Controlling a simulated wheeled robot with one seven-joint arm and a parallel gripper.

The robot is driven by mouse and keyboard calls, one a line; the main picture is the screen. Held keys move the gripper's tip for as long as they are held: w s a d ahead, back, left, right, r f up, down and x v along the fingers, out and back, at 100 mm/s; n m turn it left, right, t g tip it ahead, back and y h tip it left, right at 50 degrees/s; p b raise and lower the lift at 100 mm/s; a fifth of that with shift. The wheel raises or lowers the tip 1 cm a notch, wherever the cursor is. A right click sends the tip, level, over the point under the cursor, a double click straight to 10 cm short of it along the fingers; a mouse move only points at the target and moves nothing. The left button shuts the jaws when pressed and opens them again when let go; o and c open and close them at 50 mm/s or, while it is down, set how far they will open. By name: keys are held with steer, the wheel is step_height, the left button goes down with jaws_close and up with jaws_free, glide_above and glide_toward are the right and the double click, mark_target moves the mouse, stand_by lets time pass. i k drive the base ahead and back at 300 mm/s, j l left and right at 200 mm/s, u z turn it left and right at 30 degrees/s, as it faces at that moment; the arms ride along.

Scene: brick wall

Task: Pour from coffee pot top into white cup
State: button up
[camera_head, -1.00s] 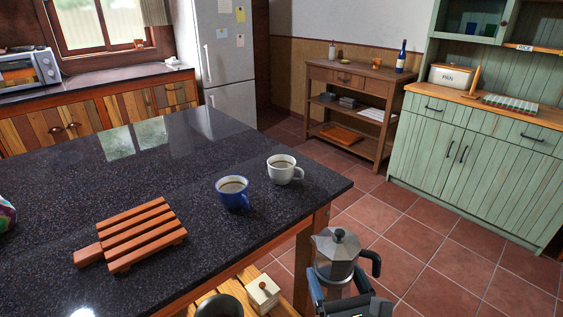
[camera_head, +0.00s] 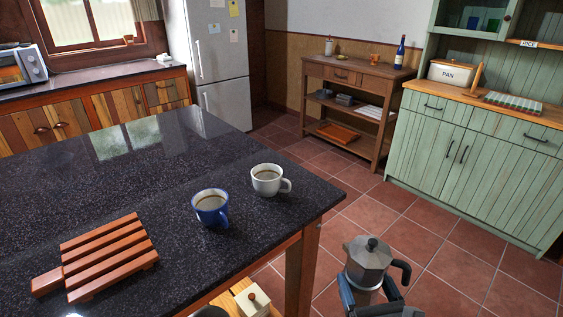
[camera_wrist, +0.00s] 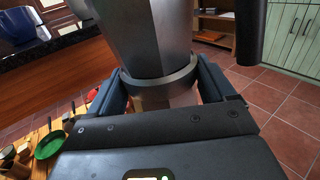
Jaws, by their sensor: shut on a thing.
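The coffee pot top (camera_head: 369,260) is a grey metal moka pot part with a dark lid knob and a black handle on its right. My gripper (camera_head: 366,292) is shut on its lower part and holds it upright, right of the counter's edge and over the floor. In the wrist view the pot top (camera_wrist: 150,35) stands between the two fingers of my gripper (camera_wrist: 165,95). The white cup (camera_head: 267,182) stands near the counter's right corner with brown liquid inside. The pot top is apart from it, lower right in the picture.
A blue cup (camera_head: 211,209) with brown liquid stands left of the white cup on the dark counter (camera_head: 150,185). A slatted wooden trivet (camera_head: 105,255) lies further left. A white box with a wooden knob (camera_head: 253,300) sits below the counter edge. The floor to the right is clear.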

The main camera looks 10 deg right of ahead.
mark_target(266, 178)
steer(key=i+l+z, duration=0.15)
steer(key=i, duration=0.3)
steer(key=i+l+z, duration=0.2)
steer(key=i, duration=0.3)
steer(key=i+l+z, duration=0.15)
steer(key=i, duration=0.35)
